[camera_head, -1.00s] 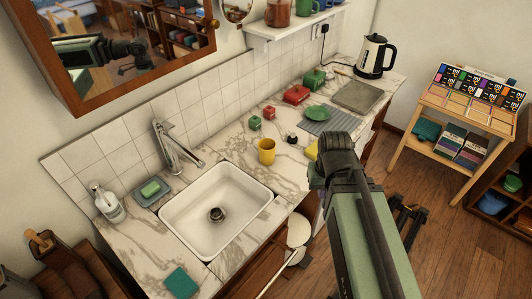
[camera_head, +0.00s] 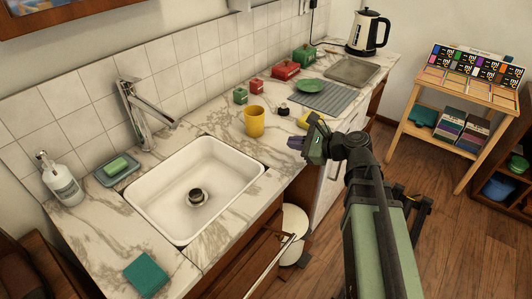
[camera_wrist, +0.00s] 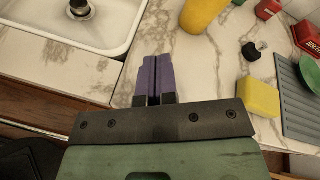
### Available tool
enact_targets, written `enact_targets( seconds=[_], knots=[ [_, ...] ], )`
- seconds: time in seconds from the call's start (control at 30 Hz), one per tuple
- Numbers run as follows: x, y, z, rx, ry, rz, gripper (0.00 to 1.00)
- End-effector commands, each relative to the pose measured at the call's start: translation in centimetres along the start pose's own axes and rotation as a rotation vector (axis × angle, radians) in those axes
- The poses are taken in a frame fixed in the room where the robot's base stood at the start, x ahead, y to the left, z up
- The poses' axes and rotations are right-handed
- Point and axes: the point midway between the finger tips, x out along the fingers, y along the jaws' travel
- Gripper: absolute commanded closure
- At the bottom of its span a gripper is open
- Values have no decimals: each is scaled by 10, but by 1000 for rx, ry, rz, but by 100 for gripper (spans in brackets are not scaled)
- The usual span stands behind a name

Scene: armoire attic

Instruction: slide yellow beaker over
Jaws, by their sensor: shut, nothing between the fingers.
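The yellow beaker (camera_head: 254,121) stands upright on the marble counter, just right of the sink, in the head view. Its lower part also shows at the top of the wrist view (camera_wrist: 203,13). My gripper (camera_head: 297,143) is to the right of the beaker and nearer the counter's front edge. In the wrist view my gripper's purple fingers (camera_wrist: 154,76) are together with nothing between them. They point toward the counter between the sink and the beaker, apart from both.
A white sink (camera_head: 160,220) lies left of the beaker. A yellow sponge (camera_wrist: 258,97), a small black item (camera_head: 283,111), red and green containers, a grey mat (camera_head: 325,100) and a green dish (camera_head: 311,86) lie to the right. Tiles line the back.

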Motion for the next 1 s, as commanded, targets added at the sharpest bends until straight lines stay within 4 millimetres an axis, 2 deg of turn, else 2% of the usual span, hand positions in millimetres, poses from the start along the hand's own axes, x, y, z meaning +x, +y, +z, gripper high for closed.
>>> enact_targets(
  seconds=[0.03, 0.1, 0.2, 0.33, 0.47, 0.57, 1.0],
  knots=[
    [6, -2, -30, 147, -77, -78, 100],
    [-1, -18, -33, 330, -183, -156, 100],
    [-10, -32, -30, 467, -269, -204, 100],
    [-13, -37, -24, 494, -287, -210, 100],
    [-5, -39, -22, 491, -286, -207, 100],
    [9, -43, -18, 490, -286, -205, 100],
    [97, -67, 2, 488, -285, -204, 100]
  ],
)
